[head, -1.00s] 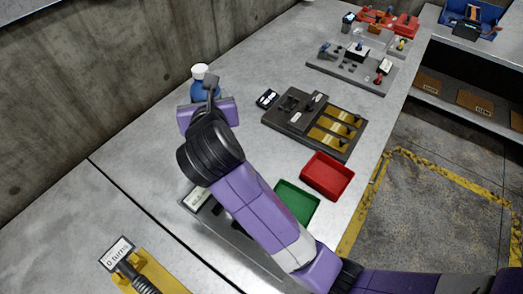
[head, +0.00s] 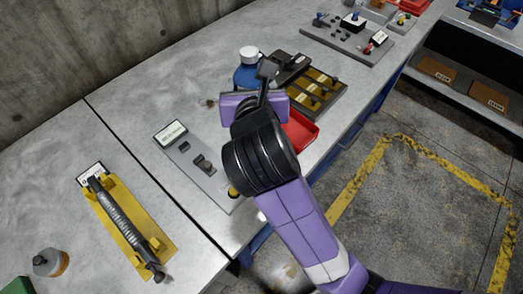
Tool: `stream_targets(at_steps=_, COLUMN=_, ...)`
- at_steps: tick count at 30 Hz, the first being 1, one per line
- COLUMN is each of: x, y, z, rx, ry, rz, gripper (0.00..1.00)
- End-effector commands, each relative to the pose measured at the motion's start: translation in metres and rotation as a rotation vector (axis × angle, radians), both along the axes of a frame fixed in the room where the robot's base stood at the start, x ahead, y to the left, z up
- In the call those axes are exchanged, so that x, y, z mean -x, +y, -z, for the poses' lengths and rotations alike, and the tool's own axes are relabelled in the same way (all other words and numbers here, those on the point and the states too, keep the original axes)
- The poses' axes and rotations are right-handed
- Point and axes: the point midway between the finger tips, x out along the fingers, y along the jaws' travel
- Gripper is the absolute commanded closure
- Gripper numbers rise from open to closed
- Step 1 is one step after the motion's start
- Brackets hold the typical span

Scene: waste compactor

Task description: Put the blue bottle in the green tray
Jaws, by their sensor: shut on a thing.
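The blue bottle (head: 246,76) with a white cap is upright, just left of the dark panel's near corner. My gripper (head: 253,82) is shut on it, with one dark finger showing at its right side. The purple gripper body hides the bottle's lower part, so I cannot tell how high it is above the bench. The green tray is not visible beside the red tray, and my arm covers that area. A green edge (head: 15,286) shows at the bottom left corner, too cut off to identify.
The red tray (head: 303,131) is partly behind my wrist. The dark panel (head: 318,92) with yellow slots lies beyond it. A grey panel (head: 185,152) and a yellow-based cylinder fixture (head: 128,222) lie left. A small amber jar (head: 50,262) stands at lower left. The bench's back left is clear.

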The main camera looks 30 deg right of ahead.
Motion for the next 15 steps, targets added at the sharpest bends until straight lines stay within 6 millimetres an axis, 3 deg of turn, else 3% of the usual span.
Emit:
stream_targets(at_steps=3, x=0.001, y=0.0, z=0.032, rx=0.004, ry=0.009, rz=-0.001, gripper=0.93)
stream_targets(at_steps=15, x=0.0, y=0.0, z=0.124, rx=0.003, ry=0.005, rz=-0.002, gripper=0.93)
